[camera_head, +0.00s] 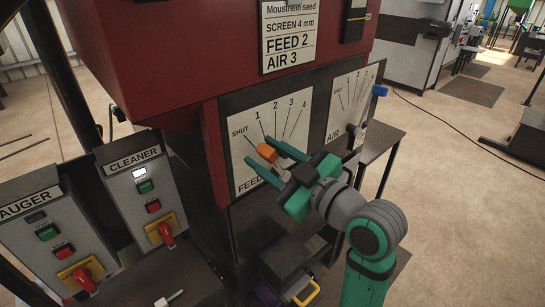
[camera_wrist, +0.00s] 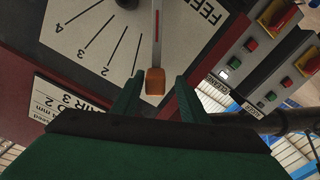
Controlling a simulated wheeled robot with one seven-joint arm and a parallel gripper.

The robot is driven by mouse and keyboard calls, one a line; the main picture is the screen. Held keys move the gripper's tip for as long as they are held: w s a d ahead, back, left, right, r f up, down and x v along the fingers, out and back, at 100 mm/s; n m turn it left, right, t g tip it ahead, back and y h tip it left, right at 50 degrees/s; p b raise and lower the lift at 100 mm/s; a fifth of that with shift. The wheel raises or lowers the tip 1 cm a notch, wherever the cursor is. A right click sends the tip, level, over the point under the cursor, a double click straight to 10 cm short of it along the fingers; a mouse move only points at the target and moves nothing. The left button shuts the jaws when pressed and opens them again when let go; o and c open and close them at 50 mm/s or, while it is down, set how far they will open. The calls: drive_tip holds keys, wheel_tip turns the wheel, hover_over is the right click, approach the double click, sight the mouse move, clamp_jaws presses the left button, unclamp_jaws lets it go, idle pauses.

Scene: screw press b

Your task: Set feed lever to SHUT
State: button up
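The feed lever has an orange knob (camera_head: 267,152) and stands out from the white FEED dial plate (camera_head: 246,179), marked SHUT and 1 to 4. In the wrist view its thin arm (camera_wrist: 157,28) runs nearly straight down the picture to the knob (camera_wrist: 155,82). The lever lies on the SHUT side of the 1 line; its exact mark is hidden. My gripper (camera_head: 266,154) is open at the dial. In the wrist view my fingertips (camera_wrist: 158,80) stand on either side of the knob, with a visible gap on each side.
The AIR dial (camera_head: 346,95) with a blue-knobbed lever (camera_head: 380,90) is close on the right. The CLEANER box (camera_head: 147,188) and AUGER box (camera_head: 52,240), with red switches, stand at left. The red hopper (camera_head: 190,50) overhangs above. Open floor lies to the right.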

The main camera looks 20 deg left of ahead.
drive_tip(key=v, duration=1)
drive_tip(key=shift+d, duration=0.4)
drive_tip(key=shift+s, duration=0.1)
